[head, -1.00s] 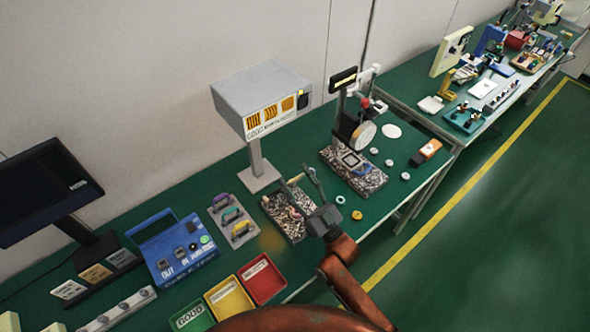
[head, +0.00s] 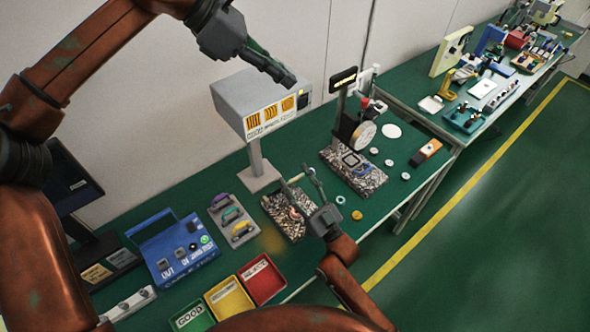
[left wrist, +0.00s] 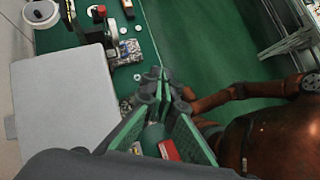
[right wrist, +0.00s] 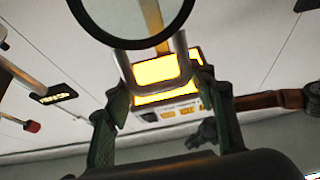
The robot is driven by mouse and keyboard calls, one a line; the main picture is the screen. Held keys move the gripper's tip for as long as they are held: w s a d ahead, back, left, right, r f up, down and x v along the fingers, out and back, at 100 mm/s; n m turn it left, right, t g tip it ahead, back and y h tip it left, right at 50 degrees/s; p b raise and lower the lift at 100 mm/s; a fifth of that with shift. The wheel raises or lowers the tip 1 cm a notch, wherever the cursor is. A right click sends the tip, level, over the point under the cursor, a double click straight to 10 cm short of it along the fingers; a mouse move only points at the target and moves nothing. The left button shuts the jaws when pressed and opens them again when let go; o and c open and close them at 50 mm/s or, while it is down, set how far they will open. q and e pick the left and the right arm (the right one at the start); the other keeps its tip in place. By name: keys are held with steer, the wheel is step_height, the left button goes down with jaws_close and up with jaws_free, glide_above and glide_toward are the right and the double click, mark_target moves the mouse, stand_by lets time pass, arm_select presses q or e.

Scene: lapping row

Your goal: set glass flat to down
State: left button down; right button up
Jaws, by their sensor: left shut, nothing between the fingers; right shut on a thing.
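My right gripper (head: 304,184) is over the speckled stone plate (head: 277,212) below the grey light box. In the right wrist view its fingers (right wrist: 163,80) are shut on a silver U-shaped handle (right wrist: 180,45). A dark round rim (right wrist: 184,28), which looks like the glass flat's, crosses the top of that view. The box's amber lit panel (right wrist: 158,70) shows behind. The flat's tilt is hard to tell, and it is not clear in the head view. My left gripper (head: 284,78) is shut and empty, just in front of the light box's top (head: 240,88).
Red (head: 280,282), yellow (head: 240,300) and green bins line the table's front edge. A blue case (head: 165,250) and a tray of coloured handles (head: 222,212) stand to the left. A dial gauge stand (head: 340,120) is on the right. Small rings lie on the bench.

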steer(key=shift+f, duration=0.15)
steer(key=shift+d, duration=0.1)
arm_select(q)
steer(key=f+m+t+y, duration=0.1)
steer(key=f+m+y, duration=0.3)
steer(key=f, duration=0.6)
steer(key=w+d+f+m+t+y, duration=0.1)
steer(key=f+m+y, duration=0.3)
steer(key=f, duration=0.6)
steer(key=f+m+t+y, duration=0.1)
steer(key=f+m+y, duration=0.2)
steer(key=f, duration=0.7)
steer(key=shift+w+d+f+m+y, duration=0.15)
steer(key=shift+w+d+m+y, duration=0.1)
steer(key=shift+d+m+y, duration=0.25)
steer(key=shift+s+d+f, duration=0.15)
steer(key=shift+s+f, duration=0.3)
